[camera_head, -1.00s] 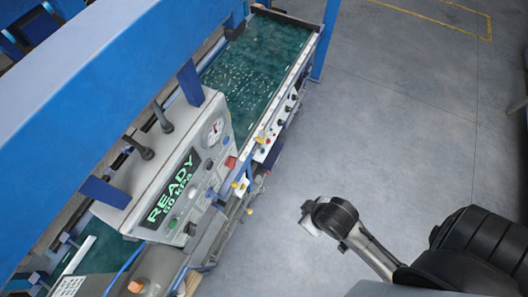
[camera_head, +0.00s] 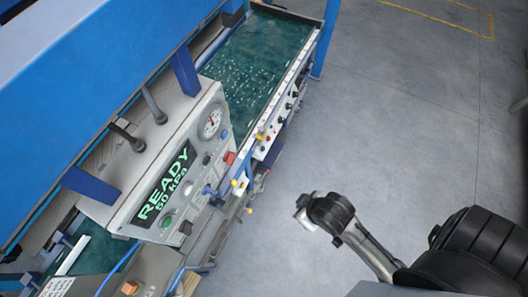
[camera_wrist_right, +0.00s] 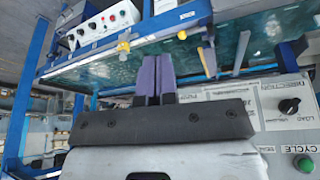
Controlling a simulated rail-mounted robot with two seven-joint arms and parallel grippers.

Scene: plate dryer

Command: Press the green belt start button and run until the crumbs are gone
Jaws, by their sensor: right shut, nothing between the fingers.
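The green belt (camera_head: 268,62) runs along the machine at the top of the head view, with many pale crumbs scattered on it. A narrow white control strip (camera_head: 281,115) with small dark and coloured buttons is fixed along its near side. I cannot tell which is the belt start button. In the right wrist view, a white control box (camera_wrist_right: 93,33) carries red, green and dark controls above a teal belt surface (camera_wrist_right: 133,68). My right gripper (camera_head: 302,208) is over open floor, apart from the machine. Its purple fingers (camera_wrist_right: 155,72) are shut and empty. My left gripper is out of view.
A grey console (camera_head: 148,185) reads READY, apparently 50 kPa, with a gauge (camera_head: 211,123) and a green button (camera_head: 167,221). A blue frame (camera_head: 75,85) overhangs the left. Grey floor (camera_head: 405,130) is clear.

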